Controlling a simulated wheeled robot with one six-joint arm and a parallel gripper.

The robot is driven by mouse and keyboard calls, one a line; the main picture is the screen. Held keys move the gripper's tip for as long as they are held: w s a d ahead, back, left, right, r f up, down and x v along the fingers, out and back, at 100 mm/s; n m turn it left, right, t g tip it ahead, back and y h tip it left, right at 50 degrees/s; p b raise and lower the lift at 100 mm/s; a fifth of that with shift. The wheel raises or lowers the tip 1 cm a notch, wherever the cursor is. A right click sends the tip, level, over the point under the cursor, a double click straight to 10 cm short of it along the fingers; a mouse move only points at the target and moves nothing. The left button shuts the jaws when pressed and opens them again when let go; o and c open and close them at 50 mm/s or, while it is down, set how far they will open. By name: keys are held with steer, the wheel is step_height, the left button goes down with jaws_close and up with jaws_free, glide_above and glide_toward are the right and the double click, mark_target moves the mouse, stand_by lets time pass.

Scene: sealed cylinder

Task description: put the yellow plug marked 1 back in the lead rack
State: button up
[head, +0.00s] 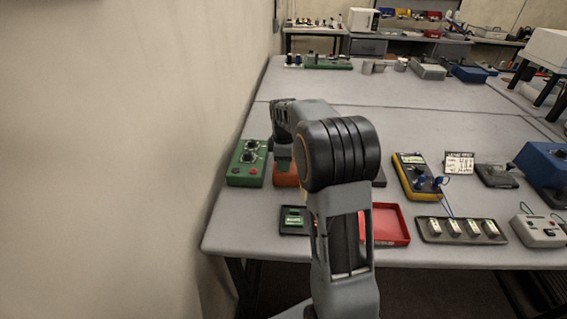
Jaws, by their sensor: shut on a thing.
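My gripper (283,152) shows only in part at the end of my arm, left of the large dark joint, pointing down above an orange box (285,175). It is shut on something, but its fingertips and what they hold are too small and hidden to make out. I cannot make out the yellow plug marked 1 anywhere. I cannot pick out the lead rack for certain; my arm covers part of the table.
A green box with knobs (247,162) stands near the left wall. A black tray (284,230), a red tray (404,240), a yellow meter (409,165), a white card (459,162) and a dark tray of several pale pieces (433,238) lie around.

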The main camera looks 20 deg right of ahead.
jaws_close()
steer(key=shift+r, duration=0.15)
steer(key=shift+r+p, duration=2.55)
steer(key=shift+r, duration=0.35)
